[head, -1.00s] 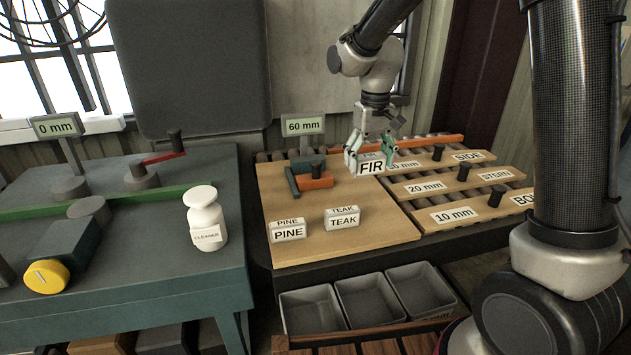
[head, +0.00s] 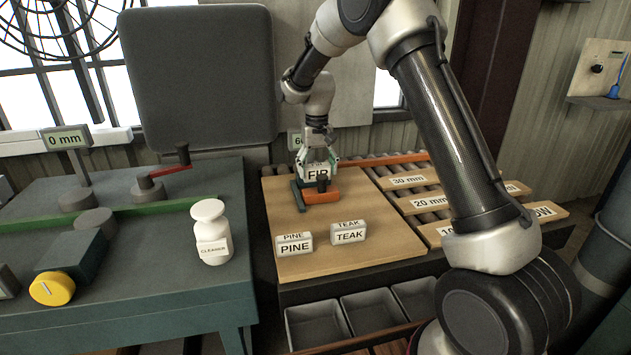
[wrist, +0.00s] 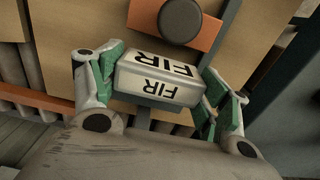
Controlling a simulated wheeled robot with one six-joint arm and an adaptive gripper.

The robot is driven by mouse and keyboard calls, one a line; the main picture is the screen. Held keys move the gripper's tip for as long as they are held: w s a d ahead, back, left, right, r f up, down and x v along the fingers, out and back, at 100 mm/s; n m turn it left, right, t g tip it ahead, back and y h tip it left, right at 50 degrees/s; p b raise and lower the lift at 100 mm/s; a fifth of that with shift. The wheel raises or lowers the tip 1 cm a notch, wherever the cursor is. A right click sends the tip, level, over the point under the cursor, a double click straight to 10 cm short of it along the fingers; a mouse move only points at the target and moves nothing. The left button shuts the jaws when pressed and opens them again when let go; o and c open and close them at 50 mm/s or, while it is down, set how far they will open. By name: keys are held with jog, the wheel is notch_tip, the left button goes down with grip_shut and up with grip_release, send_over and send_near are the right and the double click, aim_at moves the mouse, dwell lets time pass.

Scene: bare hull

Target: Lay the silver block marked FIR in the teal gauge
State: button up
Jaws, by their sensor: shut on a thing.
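The silver block marked FIR (head: 318,172) is between the fingers of my gripper (head: 317,165), which is shut on it. In the wrist view the FIR block (wrist: 160,78) sits between green finger pads of my gripper (wrist: 158,85). The gauge on the wooden bench shows a teal bar (head: 298,196) and an orange slide (head: 325,196) with a dark knob. The block is at the gauge, behind the orange slide. I cannot tell whether it touches the gauge floor. The gauge's display (head: 296,140) is mostly hidden by my arm.
Silver blocks marked PINE (head: 294,244) and TEAK (head: 348,233) stand at the bench front. Labelled boards (head: 430,201) lie on rollers at right, partly behind my arm. Grey bins (head: 317,322) are below. A white cleaner bottle (head: 211,232) stands on the left table.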

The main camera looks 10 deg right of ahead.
jog(key=shift+f, duration=1.9)
jog(key=shift+f, duration=0.2)
jog(key=shift+f, duration=0.1)
jog(key=o, duration=1.2)
